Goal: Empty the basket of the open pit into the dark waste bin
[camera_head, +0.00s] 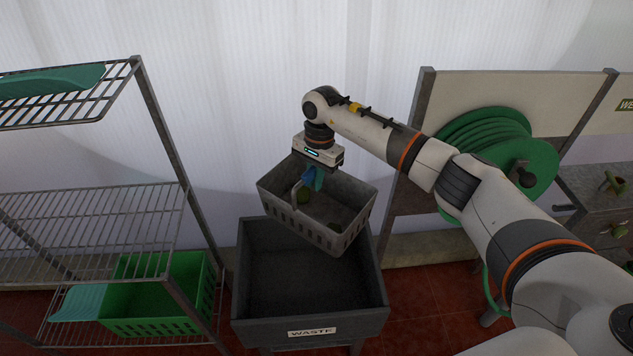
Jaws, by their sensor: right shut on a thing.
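A grey slotted basket (328,236) hangs from my right gripper (313,178) above the dark waste bin (310,302), which bears a "WASTE" label. The gripper points down and is shut on the basket's handle, though its fingers partly hide the grip. The basket is tilted, with its right front corner lower. My left gripper is not in view. The open pit is not in view.
A wire shelf rack (90,217) stands close on the left, with a green crate (160,295) on its low shelf. A green hose reel (492,150) is mounted at the right, behind my right arm. A grey bench (590,185) stands at the far right.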

